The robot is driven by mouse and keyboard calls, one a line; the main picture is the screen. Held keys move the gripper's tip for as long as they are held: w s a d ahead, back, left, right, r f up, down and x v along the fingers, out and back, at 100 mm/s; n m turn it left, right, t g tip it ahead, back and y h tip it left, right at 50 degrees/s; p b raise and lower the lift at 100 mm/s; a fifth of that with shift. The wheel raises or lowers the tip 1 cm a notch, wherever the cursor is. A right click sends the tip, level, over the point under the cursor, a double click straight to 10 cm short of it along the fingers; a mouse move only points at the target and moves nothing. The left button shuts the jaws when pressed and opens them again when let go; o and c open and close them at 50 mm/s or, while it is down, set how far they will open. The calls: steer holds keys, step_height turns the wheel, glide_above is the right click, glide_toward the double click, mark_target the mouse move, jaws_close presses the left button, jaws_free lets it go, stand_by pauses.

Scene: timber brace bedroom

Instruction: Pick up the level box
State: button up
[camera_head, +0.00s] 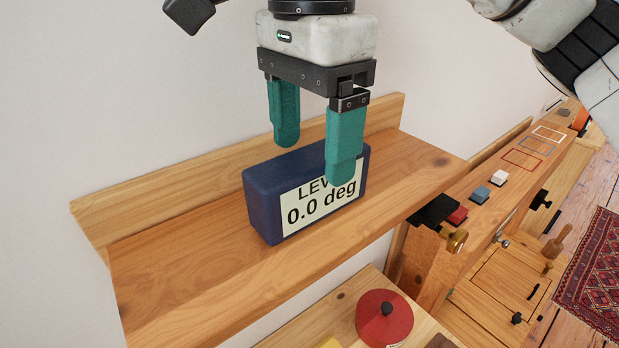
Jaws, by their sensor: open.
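The level box (262,203) is a dark blue block with a pale label reading "LEVEL 0.0 deg", its word partly covered by a finger. It stands upright on a wooden shelf (180,270) against the wall. My gripper (315,163) is open above the box, with its two teal fingers pointing down. The nearer finger overlaps the label's upper right in the picture. The farther finger is over the box's back side. I cannot tell whether either finger touches the box.
The shelf has a raised back board (150,193) behind the box. Bare shelf lies left and right of the box. Below are a red round lid (384,318) with a dark knob and a brass knob (457,240). A workbench with small blocks extends right, near a patterned rug (597,275).

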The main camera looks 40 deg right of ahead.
mark_target(310, 155)
steer(key=shift+s+a+f+p, duration=0.1)
steer(key=shift+f+p, duration=0.1)
steer(key=shift+f, duration=0.95)
steer(key=shift+s+a+f+p, duration=0.1)
steer(key=shift+f+p, duration=0.1)
steer(key=shift+f, duration=0.95)
steer(key=c, duration=1.3)
steer(key=shift+r, duration=0.15)
